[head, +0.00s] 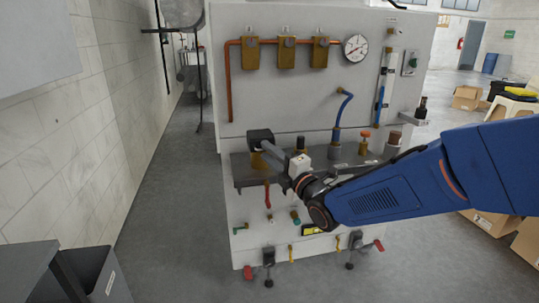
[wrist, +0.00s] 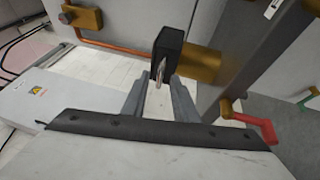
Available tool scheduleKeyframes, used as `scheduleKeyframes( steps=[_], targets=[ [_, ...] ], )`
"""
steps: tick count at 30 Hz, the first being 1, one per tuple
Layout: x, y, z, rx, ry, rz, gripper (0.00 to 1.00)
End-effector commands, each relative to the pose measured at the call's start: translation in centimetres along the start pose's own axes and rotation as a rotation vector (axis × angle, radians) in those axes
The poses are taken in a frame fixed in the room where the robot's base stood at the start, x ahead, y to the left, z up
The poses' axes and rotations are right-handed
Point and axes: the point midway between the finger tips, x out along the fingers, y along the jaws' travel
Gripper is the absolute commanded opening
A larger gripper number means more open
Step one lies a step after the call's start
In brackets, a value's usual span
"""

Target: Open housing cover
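In the head view a black block (head: 260,138) sits on top of a brass cylinder (head: 257,161) at the left of the machine's shelf. I take this block for the housing cover, but cannot be sure. My gripper (head: 268,149) reaches it from the right. In the wrist view the same black block (wrist: 169,42) is at the fingertips, with a thin metal pin in front of it. The brass cylinder (wrist: 203,63) extends right from it. My gripper's two grey fingers (wrist: 160,85) stand apart, with their tips at the block's near end. I cannot tell whether they press on it.
The white machine panel (head: 270,99) stands close behind, with brass valves, an orange pipe (head: 229,85) and a gauge (head: 355,47). A red handle (wrist: 258,126) is at the right in the wrist view.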

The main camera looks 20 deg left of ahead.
Motion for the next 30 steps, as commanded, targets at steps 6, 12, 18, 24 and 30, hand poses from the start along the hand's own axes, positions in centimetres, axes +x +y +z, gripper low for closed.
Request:
scheduleKeyframes(
  steps=[6,12,18,24,30],
  targets=[
    [0.02,0.01,0.01,0.0,0.0,0.0,0.26],
    [0.01,0.01,0.01,0.0,0.0,0.0,0.0],
    [0.0,0.0,0.02,0.0,0.0,0.0,0.0],
    [-0.01,-0.01,0.02,0.0,0.0,0.0,0.0],
    [-0.01,-0.02,0.03,0.0,0.0,-0.001,0.0]
  ],
)
